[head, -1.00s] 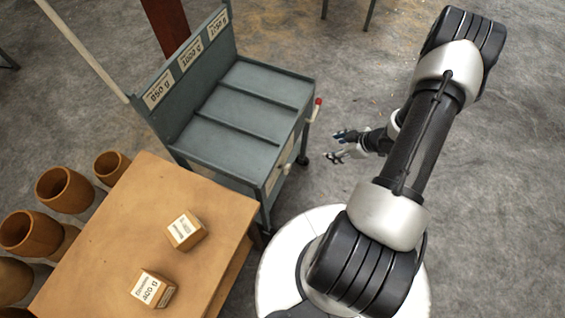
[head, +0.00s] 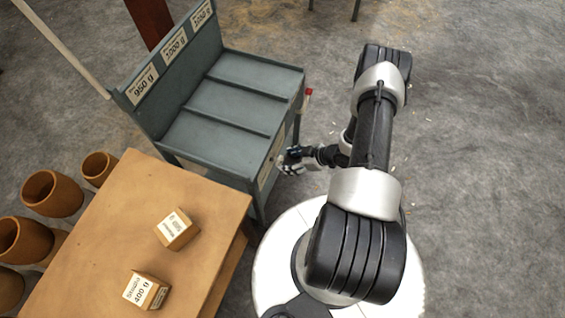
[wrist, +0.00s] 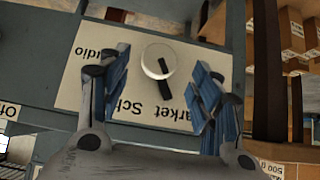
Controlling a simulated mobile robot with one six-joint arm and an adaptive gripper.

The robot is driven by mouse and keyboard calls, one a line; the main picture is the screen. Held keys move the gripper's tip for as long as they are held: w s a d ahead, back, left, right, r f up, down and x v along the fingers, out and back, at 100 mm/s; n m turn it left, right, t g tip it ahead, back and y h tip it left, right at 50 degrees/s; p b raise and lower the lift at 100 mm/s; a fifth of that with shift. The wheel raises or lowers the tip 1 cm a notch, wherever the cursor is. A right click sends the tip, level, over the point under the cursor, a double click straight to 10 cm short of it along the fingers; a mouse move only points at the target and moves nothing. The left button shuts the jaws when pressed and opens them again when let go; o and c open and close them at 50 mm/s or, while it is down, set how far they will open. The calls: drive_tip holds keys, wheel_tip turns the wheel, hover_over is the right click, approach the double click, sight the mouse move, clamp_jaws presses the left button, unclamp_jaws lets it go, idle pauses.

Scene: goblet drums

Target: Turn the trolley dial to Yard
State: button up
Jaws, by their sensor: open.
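The grey trolley (head: 236,106) stands at the left of my arm, with a pale dial plate (head: 265,172) on its near side. In the wrist view the dial is a round white knob (wrist: 158,58) with a black pointer bar slanting down past its lower edge. The plate (wrist: 75,90) bears upside-down words: "Studio" at left, and parts of "Market" and "Sch" below the knob. I cannot read "Yard"; my fingers hide part of the plate. My gripper (wrist: 160,66) is open, one blue finger on each side of the knob, with visible gaps.
A wooden table (head: 110,235) with two labelled wooden blocks (head: 176,230) stands left of my base. Several brown goblet drums (head: 52,193) stand beyond it. A red-tipped lever (head: 307,95) sticks out at the trolley's right end. The floor to the right is clear.

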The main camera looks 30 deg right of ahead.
sight(277, 160)
drive_tip(key=b+x, duration=0.1)
drive_tip(key=x, duration=0.4)
drive_tip(key=c, duration=1)
drive_tip(key=shift+c, duration=0.2)
